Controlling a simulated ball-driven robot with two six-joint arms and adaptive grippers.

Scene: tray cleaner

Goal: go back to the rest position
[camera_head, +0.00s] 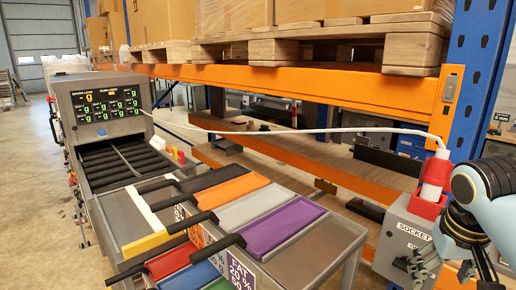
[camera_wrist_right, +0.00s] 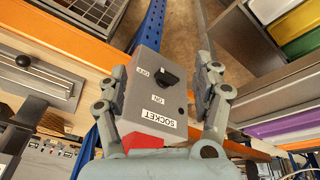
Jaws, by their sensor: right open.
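My right gripper (camera_head: 443,268) is at the lower right of the head view, in front of the grey socket box (camera_head: 402,232). In the right wrist view my right gripper (camera_wrist_right: 165,78) is open, its fingers apart on either side of the box (camera_wrist_right: 152,102). Nothing is held; whether the fingers touch the box cannot be told. A red and white plug (camera_head: 437,170) stands in the red socket (camera_head: 426,206) on top. My left gripper is not in view.
A white cable (camera_head: 300,131) runs from the plug to the tray-cleaning machine (camera_head: 98,108). Orange, grey and purple trays (camera_head: 286,227) lie in the centre foreground. An orange and blue rack (camera_head: 350,89) with pallets stands behind. Open floor (camera_head: 32,190) shows at the left.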

